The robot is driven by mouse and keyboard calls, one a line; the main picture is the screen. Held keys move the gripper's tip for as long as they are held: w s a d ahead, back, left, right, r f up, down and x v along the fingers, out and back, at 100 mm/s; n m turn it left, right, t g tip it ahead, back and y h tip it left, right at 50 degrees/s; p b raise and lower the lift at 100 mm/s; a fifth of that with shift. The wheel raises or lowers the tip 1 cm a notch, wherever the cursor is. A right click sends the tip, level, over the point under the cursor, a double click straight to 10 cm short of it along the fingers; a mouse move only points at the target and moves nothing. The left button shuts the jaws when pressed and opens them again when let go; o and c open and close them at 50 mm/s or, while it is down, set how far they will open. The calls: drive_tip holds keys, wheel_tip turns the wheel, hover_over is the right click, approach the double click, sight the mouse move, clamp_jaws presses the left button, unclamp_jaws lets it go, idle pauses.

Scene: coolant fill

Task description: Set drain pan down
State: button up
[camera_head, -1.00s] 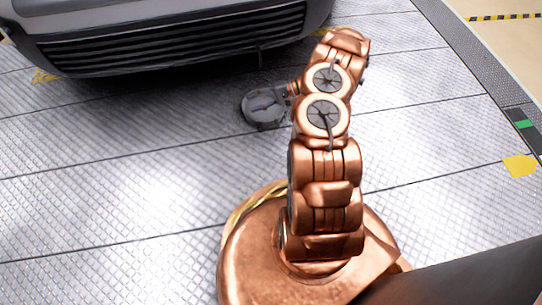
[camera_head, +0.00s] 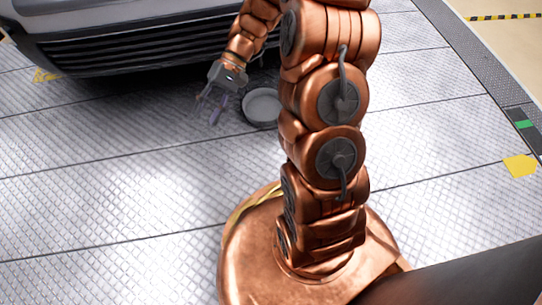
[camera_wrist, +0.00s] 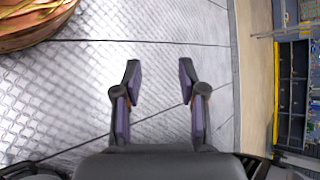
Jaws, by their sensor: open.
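The drain pan (camera_head: 262,104) is a round, shallow grey pan. It lies flat on the metal floor in front of the vehicle's grille, partly overlapped by my arm in the head view. My gripper (camera_head: 207,112) is to the left of the pan in the head view, raised and pointing downward, apart from the pan. In the wrist view my gripper (camera_wrist: 163,100) is open, with its purple-lined fingers spread and only floor between them. The pan is not clearly visible in the wrist view.
The vehicle's front grille and bumper (camera_head: 160,40) stand behind the pan. The diamond-plate floor (camera_head: 120,190) to the left and front is clear. A yellow marker (camera_head: 520,167) is at the right. Shelving (camera_wrist: 292,85) shows at the right of the wrist view.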

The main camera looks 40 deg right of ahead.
drive_tip(key=s+a+r+n+g+h, duration=0.1)
drive_tip(key=s+r+h, duration=0.15)
drive_tip(key=s, duration=0.35)
drive_tip(key=s+a+r+n+h, duration=0.1)
drive_tip(key=s+r+h, duration=0.15)
drive_tip(key=s, duration=0.45)
drive_tip(key=s+d+t+h, duration=0.1)
drive_tip(key=s+d+h, duration=0.1)
drive_tip(key=s, duration=0.3)
drive_tip(key=s+d+r+h, duration=0.1)
drive_tip(key=s+d+h, duration=0.2)
drive_tip(key=s, duration=0.2)
drive_tip(key=shift+s+d+n+t+h, duration=0.15)
drive_tip(key=shift+n+t+h, duration=0.15)
drive_tip(key=shift+n+t, duration=0.1)
drive_tip(key=shift+r, duration=0.15)
